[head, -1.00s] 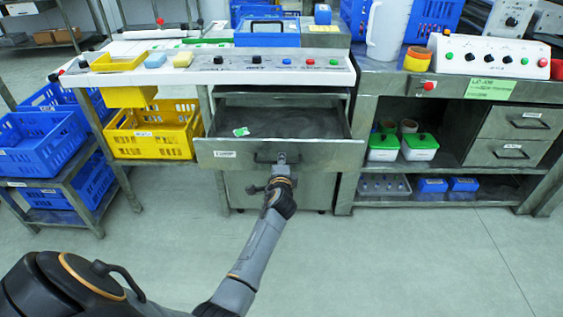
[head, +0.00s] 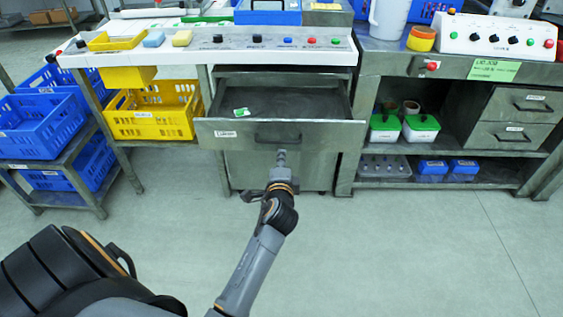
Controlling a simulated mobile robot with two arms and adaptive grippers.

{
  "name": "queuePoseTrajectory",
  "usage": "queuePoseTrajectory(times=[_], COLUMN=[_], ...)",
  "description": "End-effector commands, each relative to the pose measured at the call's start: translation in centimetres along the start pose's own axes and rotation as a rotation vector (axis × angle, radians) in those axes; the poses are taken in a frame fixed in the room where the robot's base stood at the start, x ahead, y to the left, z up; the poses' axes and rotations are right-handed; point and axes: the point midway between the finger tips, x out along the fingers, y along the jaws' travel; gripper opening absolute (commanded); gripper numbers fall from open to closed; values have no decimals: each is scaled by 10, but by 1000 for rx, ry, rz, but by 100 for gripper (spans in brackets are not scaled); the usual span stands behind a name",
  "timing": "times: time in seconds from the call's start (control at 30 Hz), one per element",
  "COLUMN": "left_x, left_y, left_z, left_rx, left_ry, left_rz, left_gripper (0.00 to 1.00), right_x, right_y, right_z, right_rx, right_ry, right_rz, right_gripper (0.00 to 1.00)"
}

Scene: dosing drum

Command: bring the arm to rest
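My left arm reaches up from the bottom of the head view. Its gripper (head: 281,156) is just below the drawer handle (head: 278,138), and a small gap seems to lie between them. The fingers show edge-on and small, so I cannot tell whether they are open or shut. The grey metal drawer (head: 342,136) under the control bench is pulled out. A small green and white item (head: 241,112) lies inside it. My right gripper is not in view.
A yellow crate (head: 150,124) and blue crates (head: 45,125) stand on the left. On the right, a bench shelf holds green-lidded containers (head: 421,128) and small blue boxes (head: 463,167). The floor (head: 400,250) in front is clear.

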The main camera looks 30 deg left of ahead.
Motion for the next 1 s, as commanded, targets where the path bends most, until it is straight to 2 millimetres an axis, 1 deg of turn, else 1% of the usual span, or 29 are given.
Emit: queuePoseTrajectory(times=[0.03, 0.17, 0.63, 0.7, 0.77, 0.87, 0.9, 0.97, 1.0], left_x=[-5, -9, -9, -10, -10, -16, -20, -30, -40], left_y=[0, 0, 0, 5, 18, 63, 88, 131, 161], left_z=[0, 0, 0, -1, -3, -8, -11, -13, -14], left_rx=[0, 0, 0, -6, -22, -88, -127, -194, -241], left_ry=[0, 0, 0, 4, 13, 40, 51, 62, 63], left_rz=[1, -1, 0, 10, 38, 134, 191, 289, 358], left_gripper=[19, 19, 19, 19, 19, 19, 19, 19, 19], right_x=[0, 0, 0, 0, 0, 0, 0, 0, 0], right_y=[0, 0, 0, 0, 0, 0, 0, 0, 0], right_z=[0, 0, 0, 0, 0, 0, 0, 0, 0], right_rx=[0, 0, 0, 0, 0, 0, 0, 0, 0], right_ry=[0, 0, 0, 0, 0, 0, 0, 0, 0], right_rz=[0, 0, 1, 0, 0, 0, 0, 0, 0], right_gripper=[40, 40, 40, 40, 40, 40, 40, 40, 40])
